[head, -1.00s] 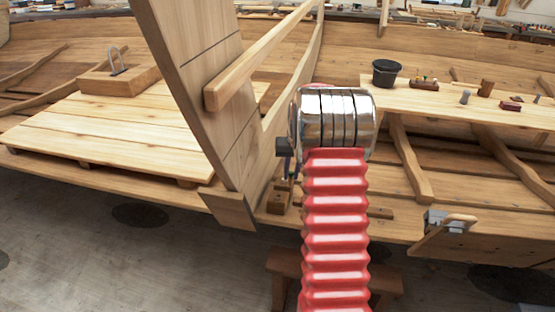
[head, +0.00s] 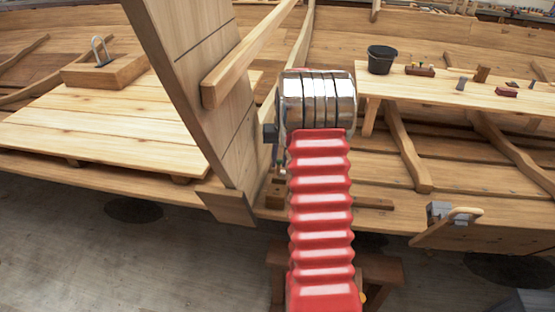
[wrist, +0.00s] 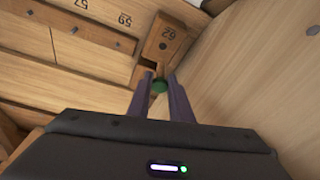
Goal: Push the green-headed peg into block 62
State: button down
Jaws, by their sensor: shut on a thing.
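In the wrist view, block 62 (wrist: 168,36) is a small wooden block marked with its number, with a dark hole in its face. My gripper (wrist: 160,88) is shut on the green-headed peg (wrist: 159,86), whose round green head shows between the dark fingers. The peg's shank is mostly hidden, and I cannot tell whether its tip touches the block. In the head view, my red bellows arm and metal cuff cover most of the gripper (head: 276,160). A small wooden block (head: 275,192) stands below it, its number unreadable.
In the wrist view, a wooden strip marked 57 and 59 (wrist: 90,28) runs left of block 62, and a broad plank (wrist: 260,85) stands close on the right. The head view shows a bench (head: 460,88) with a black bucket (head: 381,59) and a plank platform (head: 105,115).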

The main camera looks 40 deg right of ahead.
aim_at(279, 173)
jog(key=shift+s+a+f, duration=0.15)
jog(key=shift+a+f, duration=0.05)
jog(key=shift+f, duration=0.6)
jog(key=shift+s+a+f, duration=0.15)
jog(key=shift+f, duration=0.65)
jog(key=shift+s+a+f, duration=0.15)
jog(key=shift+a+f, duration=0.05)
jog(key=shift+f, duration=0.6)
jog(key=shift+a, duration=0.1)
jog(key=shift+s+a+f, duration=0.15)
jog(key=shift+f, duration=0.5)
jog(key=shift+s+a+f, duration=0.15)
jog(key=shift+f, duration=0.45)
dwell(0.8)
jog(key=c, duration=1.5)
grip_release()
jog(key=shift+c, duration=0.2)
jog(key=shift+w+d+r, duration=0.25)
jog(key=shift+d+r, duration=0.05)
jog(key=shift+r, duration=1)
jog(key=shift+w+d+r, duration=0.25)
jog(key=shift+d+r, duration=0.1)
jog(key=shift+r, duration=0.9)
jog(key=shift+w+d+r, duration=0.25)
jog(key=shift+d+r, duration=0.05)
jog(key=shift+r, duration=1)
